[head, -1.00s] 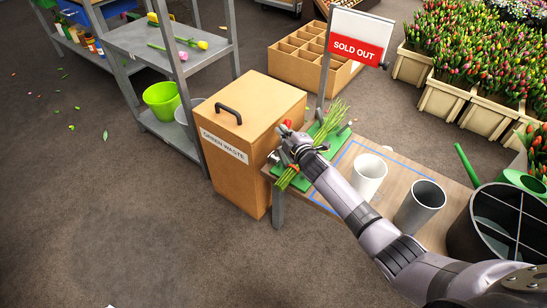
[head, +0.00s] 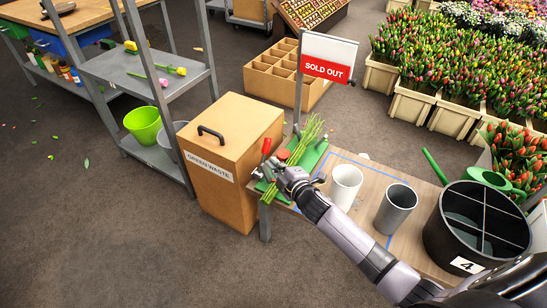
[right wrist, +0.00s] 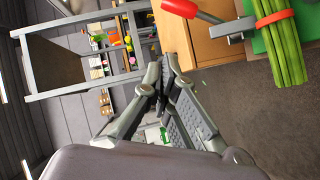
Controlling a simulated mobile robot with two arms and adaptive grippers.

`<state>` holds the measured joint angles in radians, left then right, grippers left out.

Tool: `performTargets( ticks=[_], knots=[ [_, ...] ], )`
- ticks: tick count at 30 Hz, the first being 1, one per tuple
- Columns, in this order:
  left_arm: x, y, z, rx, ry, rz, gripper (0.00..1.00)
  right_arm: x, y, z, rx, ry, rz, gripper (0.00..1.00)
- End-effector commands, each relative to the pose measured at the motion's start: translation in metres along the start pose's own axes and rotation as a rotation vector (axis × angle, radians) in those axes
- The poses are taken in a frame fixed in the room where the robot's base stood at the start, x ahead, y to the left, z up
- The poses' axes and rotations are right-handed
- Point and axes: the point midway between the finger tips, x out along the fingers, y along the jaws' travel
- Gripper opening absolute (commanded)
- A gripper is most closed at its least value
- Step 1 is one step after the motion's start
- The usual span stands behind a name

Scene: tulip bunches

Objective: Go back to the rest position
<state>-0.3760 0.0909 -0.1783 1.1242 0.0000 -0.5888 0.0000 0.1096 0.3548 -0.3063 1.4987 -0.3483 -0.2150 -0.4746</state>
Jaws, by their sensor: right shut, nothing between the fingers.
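My right gripper (head: 276,166) is shut and empty at the left end of the wooden table (head: 412,245), in front of the green board (head: 312,158). In the right wrist view its fingers (right wrist: 165,78) are together with nothing between them. A bunch of green stems (head: 309,135) lies on the board; the gripper and wrist hide part of it. In the right wrist view the bunch (right wrist: 284,50), with an orange-red band, is at the upper right, apart from the fingers. My left gripper is not in view.
A red-handled tool (head: 266,146) is close beside the right gripper. The green waste box (head: 225,190) stands left of the table. White (head: 345,187) and grey (head: 395,209) pots and a black divided bucket (head: 440,225) stand near my right arm.

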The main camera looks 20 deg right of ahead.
Motion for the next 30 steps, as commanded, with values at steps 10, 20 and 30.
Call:
performTargets(
  ticks=[10,20,30],
  knots=[
    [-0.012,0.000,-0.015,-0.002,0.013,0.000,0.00,-0.017,-0.010,-0.001,0.069,-0.042,-0.029,0.00],
    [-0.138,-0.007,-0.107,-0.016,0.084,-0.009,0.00,-0.136,-0.077,-0.003,0.563,-0.389,-0.278,0.00],
    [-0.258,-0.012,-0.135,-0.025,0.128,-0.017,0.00,-0.256,-0.111,-0.017,0.879,-0.679,-0.491,0.00]
  ],
)
